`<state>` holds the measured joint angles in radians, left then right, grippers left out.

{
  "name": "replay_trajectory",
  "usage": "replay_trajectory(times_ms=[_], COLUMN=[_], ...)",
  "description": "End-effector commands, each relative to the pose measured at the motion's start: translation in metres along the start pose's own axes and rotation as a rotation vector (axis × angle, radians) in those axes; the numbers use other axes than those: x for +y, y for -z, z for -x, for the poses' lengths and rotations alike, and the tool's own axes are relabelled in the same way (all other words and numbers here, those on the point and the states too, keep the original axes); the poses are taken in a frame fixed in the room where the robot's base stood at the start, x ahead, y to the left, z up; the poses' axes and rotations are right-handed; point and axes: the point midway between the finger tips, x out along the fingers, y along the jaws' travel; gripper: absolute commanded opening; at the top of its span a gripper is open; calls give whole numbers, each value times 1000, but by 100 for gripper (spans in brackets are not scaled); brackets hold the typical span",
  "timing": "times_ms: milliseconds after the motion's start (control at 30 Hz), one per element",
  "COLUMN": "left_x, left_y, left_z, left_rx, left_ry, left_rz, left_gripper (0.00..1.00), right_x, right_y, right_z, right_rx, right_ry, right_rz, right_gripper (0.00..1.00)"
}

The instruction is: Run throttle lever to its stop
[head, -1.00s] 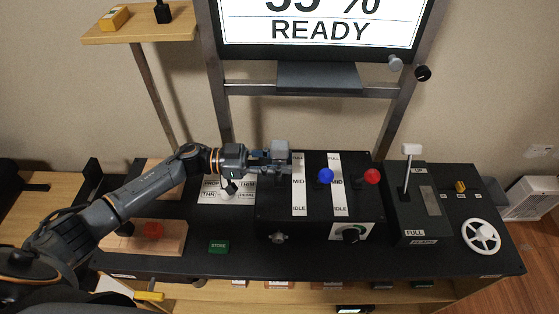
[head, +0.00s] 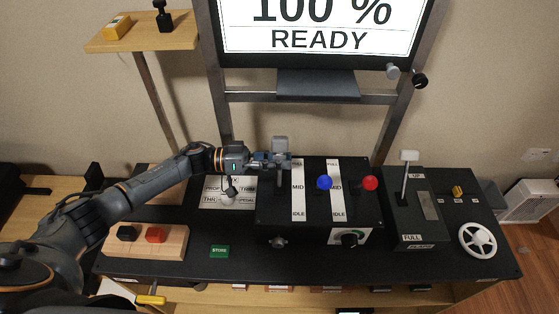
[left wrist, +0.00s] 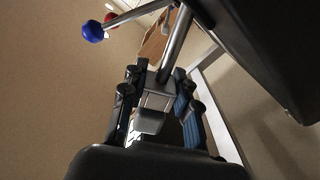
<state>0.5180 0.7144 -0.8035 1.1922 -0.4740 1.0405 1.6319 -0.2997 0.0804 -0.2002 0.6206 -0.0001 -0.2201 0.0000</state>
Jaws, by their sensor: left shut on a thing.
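The throttle lever (head: 281,143), with a grey block-shaped knob, stands at the left end of the black quadrant box (head: 315,225), beside the FULL end of its white scale strip. My left gripper (head: 277,159) reaches it from the left and is shut on it just below the knob. In the left wrist view, the metal shaft (left wrist: 176,45) runs between the two dark fingers. The screen (head: 320,25) reads 100 % READY. My right gripper is not in view.
Blue-knobbed (head: 324,183) and red-knobbed (head: 370,183) levers stand to the right. Farther right are a white-handled flap lever (head: 409,156) and a white wheel (head: 477,239). A wooden block (head: 145,243) with black and red buttons and a green STORE button (head: 219,251) sit in front.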

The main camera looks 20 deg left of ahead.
Motion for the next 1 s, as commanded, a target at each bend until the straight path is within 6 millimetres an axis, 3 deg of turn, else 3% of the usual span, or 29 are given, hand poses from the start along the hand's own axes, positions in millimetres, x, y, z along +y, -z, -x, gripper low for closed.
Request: replay_trajectory(times_ms=[400,967,1000], left_x=[-9,-10,-10], left_y=[0,-1,-1], left_z=[0,0,0], left_rx=[0,1,1], left_ry=[2,3,3], left_rz=[104,121,121], left_gripper=[0,0,36], right_x=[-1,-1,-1], right_y=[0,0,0], right_z=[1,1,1], right_rx=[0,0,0], right_ry=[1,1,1], right_rz=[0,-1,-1], right_gripper=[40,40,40])
